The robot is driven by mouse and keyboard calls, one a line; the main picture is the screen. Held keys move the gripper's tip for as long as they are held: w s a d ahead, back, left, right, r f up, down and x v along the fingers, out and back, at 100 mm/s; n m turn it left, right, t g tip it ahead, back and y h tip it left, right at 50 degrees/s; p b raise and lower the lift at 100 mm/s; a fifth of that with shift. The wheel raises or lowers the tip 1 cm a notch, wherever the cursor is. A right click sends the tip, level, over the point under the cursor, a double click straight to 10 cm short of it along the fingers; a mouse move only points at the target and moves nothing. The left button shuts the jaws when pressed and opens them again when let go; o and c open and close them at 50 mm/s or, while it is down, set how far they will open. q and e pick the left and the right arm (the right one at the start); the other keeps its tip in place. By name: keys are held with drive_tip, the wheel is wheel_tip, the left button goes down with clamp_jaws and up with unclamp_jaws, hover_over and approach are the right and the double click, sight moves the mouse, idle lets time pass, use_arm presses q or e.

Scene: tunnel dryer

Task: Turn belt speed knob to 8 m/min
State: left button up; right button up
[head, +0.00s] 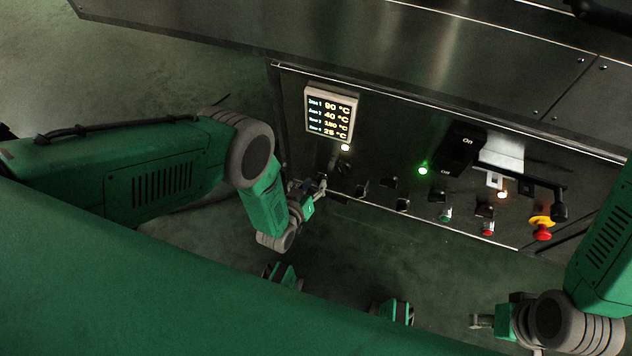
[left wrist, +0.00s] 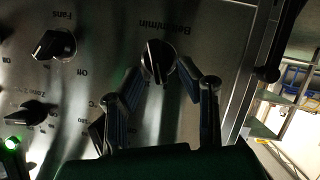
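The belt speed knob (left wrist: 158,62) is black with a pale pointer line, in the left wrist view, where its "Belt m/min" label appears upside down. The line points roughly up and slightly left in that view; its scale reading is not legible. My left gripper (left wrist: 160,74) is open, with one fingertip on each side of the knob; I cannot tell whether either touches it. In the head view my left gripper (head: 320,185) is at the left end of the control panel, where I cannot make out the knob clearly. My right gripper (head: 482,321) is away from the panel at lower right; its fingers are too small to judge.
The panel has a temperature display (head: 331,115), several other knobs including Fans (left wrist: 54,44), a black On/Off switch (head: 460,150), a green lamp (head: 423,170), and a red emergency stop (head: 542,232) at right. A shelf (left wrist: 290,95) stands beyond the panel edge.

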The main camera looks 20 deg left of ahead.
use_arm(q)
drive_tip(key=v, duration=0.6)
drive_tip(key=shift+s, duration=0.1)
drive_tip(key=shift+a, duration=0.1)
drive_tip(key=s+a+r+m+g+y, duration=0.1)
drive_tip(key=s+a+r+m+g, duration=0.1)
drive_tip(key=s+a+r+g, duration=0.55)
drive_tip(key=s+a+r+m+g+y, duration=0.1)
drive_tip(key=s+a+r+g, duration=0.4)
drive_tip(key=s+r, duration=0.6)
wheel_tip(320, 180, up, 16)
drive_tip(key=s+p, duration=0.2)
drive_tip(key=p, duration=1.6)
drive_tip(key=shift+s+d, duration=0.2)
drive_tip(key=shift+s, duration=0.05)
drive_tip(key=shift+r+g, duration=0.1)
drive_tip(key=shift+g, duration=0.15)
